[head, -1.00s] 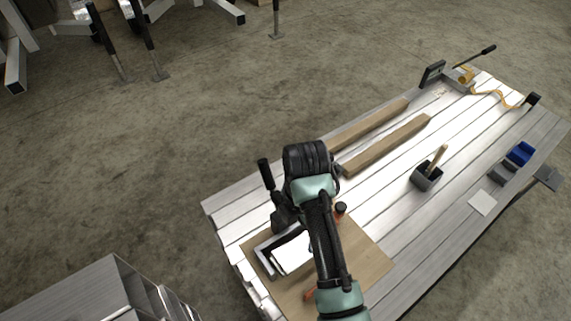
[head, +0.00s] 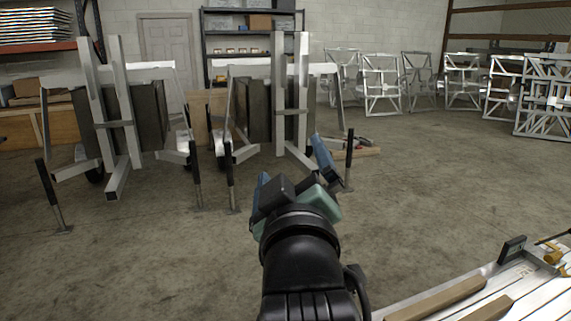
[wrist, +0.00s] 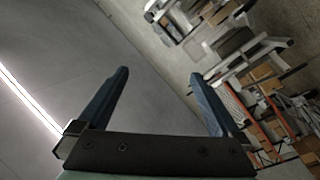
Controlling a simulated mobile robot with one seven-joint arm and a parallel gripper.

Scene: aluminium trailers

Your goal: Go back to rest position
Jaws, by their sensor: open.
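My gripper (wrist: 160,100) shows in the wrist view with its two dark blue fingers spread wide apart. Nothing is between them. In the head view my arm rises from the bottom centre, and the gripper's blue finger (head: 324,157) points up and away, clear of the workbench. The wrist view is tilted and looks past the fingers at the ceiling, a wall and shelving.
The workbench (head: 405,308) is at the lower right, with wooden bars (head: 436,299) and a clamp-like tool (head: 512,249) on it. Aluminium trailer frames (head: 292,110) stand ahead and more frames (head: 381,84) stand along the back. The concrete floor between is open.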

